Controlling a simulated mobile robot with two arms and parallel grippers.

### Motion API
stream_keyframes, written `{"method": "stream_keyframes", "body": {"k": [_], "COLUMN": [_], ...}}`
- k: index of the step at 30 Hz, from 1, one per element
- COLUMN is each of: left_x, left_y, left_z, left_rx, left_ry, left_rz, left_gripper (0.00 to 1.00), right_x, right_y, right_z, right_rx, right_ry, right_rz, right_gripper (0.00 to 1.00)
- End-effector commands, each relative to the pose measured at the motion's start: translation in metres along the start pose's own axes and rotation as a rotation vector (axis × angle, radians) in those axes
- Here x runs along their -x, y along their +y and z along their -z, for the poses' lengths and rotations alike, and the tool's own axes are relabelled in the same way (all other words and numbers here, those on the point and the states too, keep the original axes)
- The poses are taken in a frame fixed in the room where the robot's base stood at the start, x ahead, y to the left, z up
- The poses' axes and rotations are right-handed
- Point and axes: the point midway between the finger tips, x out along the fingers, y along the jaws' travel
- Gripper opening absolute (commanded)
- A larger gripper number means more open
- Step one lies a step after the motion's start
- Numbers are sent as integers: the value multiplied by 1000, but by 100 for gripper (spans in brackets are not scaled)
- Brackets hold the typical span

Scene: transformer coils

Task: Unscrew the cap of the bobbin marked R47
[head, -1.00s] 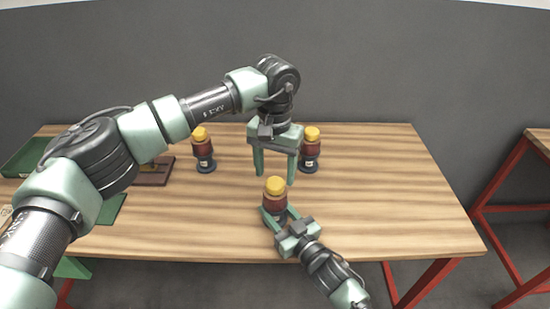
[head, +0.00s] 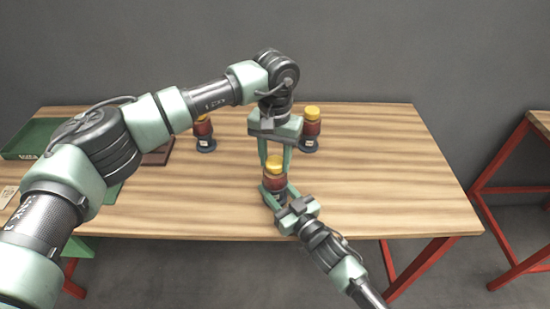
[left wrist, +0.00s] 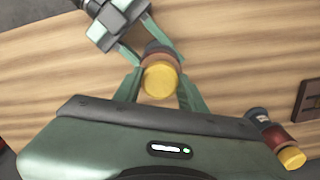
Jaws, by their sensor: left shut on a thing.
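A bobbin (head: 274,183) with a dark red winding and a yellow cap (head: 274,163) stands upright near the table's front middle. My left gripper (head: 275,168) points down over it, shut on the yellow cap, which also shows in the left wrist view (left wrist: 161,81). My right gripper (head: 275,195) comes from the front, its fingers closed around the lower part of the same bobbin. Two similar yellow-capped bobbins stand behind, one at the left (head: 204,133) and one at the right (head: 311,128). I cannot read any marking, so which one is R47 is unclear.
A green tray (head: 30,139) lies at the table's far left. A dark brown holder (head: 158,154) sits beside the left bobbin, partly behind my left arm. The right side of the table (head: 400,180) is clear. A red-framed bench (head: 515,160) stands apart at the right.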

Motion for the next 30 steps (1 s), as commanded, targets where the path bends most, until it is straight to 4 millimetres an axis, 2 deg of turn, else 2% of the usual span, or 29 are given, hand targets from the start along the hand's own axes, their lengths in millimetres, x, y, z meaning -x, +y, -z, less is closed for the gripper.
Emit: {"method": "stream_keyframes", "body": {"k": [5,30], "left_x": [1,2], "left_y": [-1,0], "left_z": [0,1], "left_rx": [319,2326], "left_ry": [2,1], "left_rz": [1,-3], "left_gripper": [0,0], "right_x": [0,0], "right_y": [0,0], "right_z": [2,2], "right_rx": [0,1], "right_ry": [3,3], "right_rz": [0,1], "right_gripper": [0,0]}}
